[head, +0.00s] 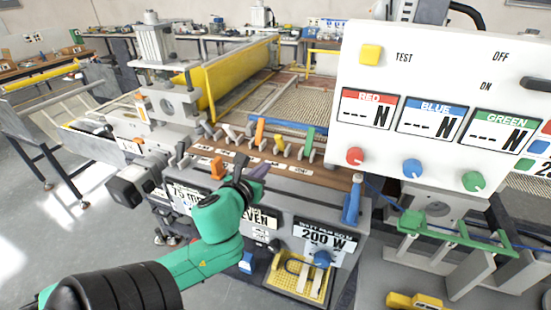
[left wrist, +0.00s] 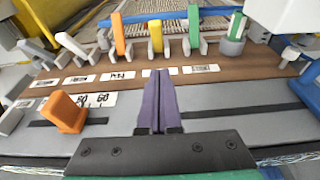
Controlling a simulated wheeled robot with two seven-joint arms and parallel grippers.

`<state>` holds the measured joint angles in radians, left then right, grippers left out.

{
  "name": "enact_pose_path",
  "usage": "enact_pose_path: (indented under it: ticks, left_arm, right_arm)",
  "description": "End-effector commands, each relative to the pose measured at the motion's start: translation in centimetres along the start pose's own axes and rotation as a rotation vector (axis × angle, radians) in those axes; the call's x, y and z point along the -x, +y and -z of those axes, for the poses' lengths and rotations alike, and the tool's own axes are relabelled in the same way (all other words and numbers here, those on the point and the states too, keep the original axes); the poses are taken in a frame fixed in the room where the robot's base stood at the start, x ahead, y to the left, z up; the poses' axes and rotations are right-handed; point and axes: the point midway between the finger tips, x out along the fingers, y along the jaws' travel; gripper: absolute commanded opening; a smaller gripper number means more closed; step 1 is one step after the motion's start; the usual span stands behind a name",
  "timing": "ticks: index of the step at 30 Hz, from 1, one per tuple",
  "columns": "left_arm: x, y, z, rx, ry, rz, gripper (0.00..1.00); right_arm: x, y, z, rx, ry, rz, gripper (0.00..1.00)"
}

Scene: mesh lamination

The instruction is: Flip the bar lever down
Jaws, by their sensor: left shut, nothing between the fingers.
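A row of small levers stands along the brown strip of the machine: an orange lever (head: 260,130), a yellow lever (head: 280,142), a green lever (head: 309,141) and pale ones.
A separate orange lever (left wrist: 66,113) sits on a scale at the front left of the panel. A white control box (head: 440,60) with red, blue and green knobs stands at right. A blue post (head: 351,203) rises at the panel's right end. A mesh bed lies behind the levers.

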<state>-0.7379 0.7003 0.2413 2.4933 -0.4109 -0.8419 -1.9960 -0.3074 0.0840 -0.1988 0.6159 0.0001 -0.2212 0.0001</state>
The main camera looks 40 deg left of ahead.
Motion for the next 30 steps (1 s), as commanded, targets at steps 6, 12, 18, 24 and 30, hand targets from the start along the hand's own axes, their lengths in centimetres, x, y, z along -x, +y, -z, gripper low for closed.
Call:
enact_pose_path:
  ticks: [6, 12, 18, 24, 30]
  left_arm:
    - [-4.8, 0.1, -0.4, 0.0, -0.003, -0.002, 0.0]
    - [-7.5, 0.0, -2.5, 0.001, -0.002, -0.001, 0.0]
    - [-8.4, 0.0, -2.9, -0.001, 0.001, 0.0, 0.0]
    - [-8.4, 0.0, -2.8, -0.001, 0.001, 0.0, 0.0]
    - [-8.7, -0.1, -3.1, 0.0, -0.001, 0.0, 0.0]
  right_arm:
    - [0.2, 0.1, 1.2, 0.0, 0.02, -0.001, 0.52]
    - [2.0, 0.0, 1.2, -0.001, 0.017, 0.001, 0.52]
    - [2.2, -0.2, 1.1, -0.001, 0.016, 0.003, 0.52]
    - [2.1, -0.3, 1.1, -0.001, 0.015, 0.005, 0.52]
    - [2.2, -0.3, 1.1, -0.001, 0.014, 0.005, 0.52]
